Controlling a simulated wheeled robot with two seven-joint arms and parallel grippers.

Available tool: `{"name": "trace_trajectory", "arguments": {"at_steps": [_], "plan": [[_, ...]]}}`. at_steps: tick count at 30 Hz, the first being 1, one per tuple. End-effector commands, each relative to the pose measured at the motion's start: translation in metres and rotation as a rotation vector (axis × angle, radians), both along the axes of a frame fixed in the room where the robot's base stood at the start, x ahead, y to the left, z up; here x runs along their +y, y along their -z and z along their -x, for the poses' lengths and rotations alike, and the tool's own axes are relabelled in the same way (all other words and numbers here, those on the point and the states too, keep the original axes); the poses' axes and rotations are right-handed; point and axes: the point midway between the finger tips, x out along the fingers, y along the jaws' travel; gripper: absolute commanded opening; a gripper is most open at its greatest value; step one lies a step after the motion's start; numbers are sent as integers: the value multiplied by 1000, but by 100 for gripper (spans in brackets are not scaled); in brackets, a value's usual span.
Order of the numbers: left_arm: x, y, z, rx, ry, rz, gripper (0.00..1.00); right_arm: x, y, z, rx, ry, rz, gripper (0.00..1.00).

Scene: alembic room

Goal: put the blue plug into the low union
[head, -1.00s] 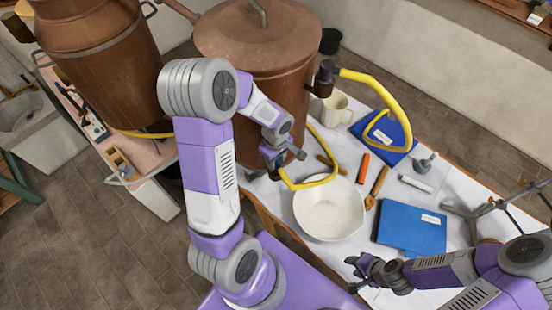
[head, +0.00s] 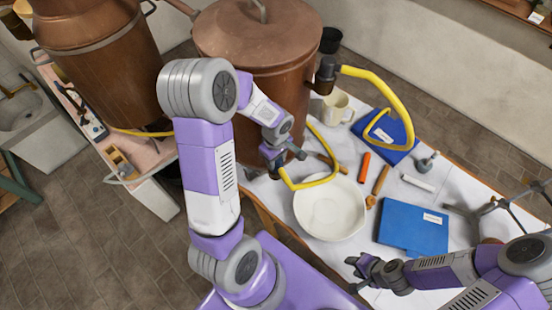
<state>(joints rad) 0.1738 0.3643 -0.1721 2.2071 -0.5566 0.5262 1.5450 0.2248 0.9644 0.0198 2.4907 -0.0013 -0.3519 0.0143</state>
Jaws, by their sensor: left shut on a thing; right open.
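My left gripper (head: 277,157) is shut beside the lower wall of the big copper pot (head: 254,45), above the table's near edge. A yellow hose (head: 318,183) curves up to its jaws, so it holds the plug at this hose's end. The jaws hide most of the plug, and its blue colour is not clear. The low union cannot be made out; the gripper and arm cover that part of the pot. A dark upper fitting (head: 326,73) on the pot's right side carries yellow hose. My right gripper (head: 361,272) is open and empty near the table's front edge.
A white bowl (head: 330,212) stands close to the right of my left gripper. A mug (head: 338,107), blue books (head: 413,229), an orange stick (head: 364,166) and a metal stand (head: 497,202) are on the table (head: 455,185). Another copper vessel (head: 95,65) stands at left.

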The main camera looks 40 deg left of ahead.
Motion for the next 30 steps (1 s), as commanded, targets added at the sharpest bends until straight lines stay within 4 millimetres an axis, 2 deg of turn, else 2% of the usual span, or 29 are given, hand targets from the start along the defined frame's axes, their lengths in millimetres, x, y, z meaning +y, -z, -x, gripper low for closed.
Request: {"name": "trace_trajectory", "arguments": {"at_steps": [30], "plan": [[0, 4, 0, -1, 0, 0, 7, 0, 6, 0, 0, 0, 0, 43]]}}
